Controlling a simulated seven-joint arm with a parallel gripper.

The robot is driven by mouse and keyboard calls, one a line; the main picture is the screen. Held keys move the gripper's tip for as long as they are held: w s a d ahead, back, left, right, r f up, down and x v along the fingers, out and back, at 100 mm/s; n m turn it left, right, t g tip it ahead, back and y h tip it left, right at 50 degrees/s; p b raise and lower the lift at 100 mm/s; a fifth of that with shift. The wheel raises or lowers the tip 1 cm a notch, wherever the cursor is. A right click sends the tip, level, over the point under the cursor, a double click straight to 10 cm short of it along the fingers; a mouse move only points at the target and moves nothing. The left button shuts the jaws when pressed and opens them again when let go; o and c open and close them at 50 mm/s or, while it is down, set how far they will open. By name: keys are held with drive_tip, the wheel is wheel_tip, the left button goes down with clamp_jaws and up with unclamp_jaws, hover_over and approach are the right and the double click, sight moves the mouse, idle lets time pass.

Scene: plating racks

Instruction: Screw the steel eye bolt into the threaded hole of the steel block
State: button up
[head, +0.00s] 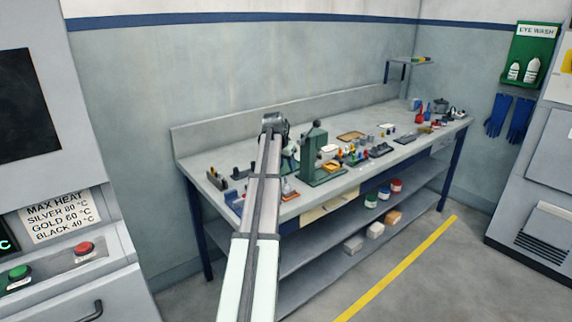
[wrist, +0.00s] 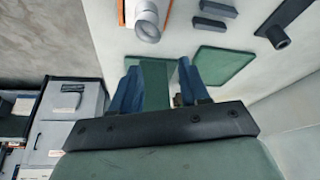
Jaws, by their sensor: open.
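I cannot make out the steel eye bolt or the threaded hole of the steel block in either view.
The workbench (head: 240,156) runs along the wall, crowded with small parts in the middle. A green upright press-like stand (head: 314,150) is just right of my arm. Dark grey bars (wrist: 213,25) and a second green pad (wrist: 215,66) lie near my gripper. A shelf is below.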

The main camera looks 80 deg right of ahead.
sight(286, 181)
drive_tip(key=shift+d+m+g, duration=0.1)
drive_tip(key=shift+m+g, duration=0.3)
drive_tip(key=shift+m, duration=0.6)
drive_tip(key=shift+f, duration=0.1)
drive_tip(key=shift+f, duration=2.4)
drive_tip(key=shift+c, duration=0.3)
drive_tip(key=shift+w+y, duration=0.15)
drive_tip(key=shift+y, duration=0.15)
clamp_jaws()
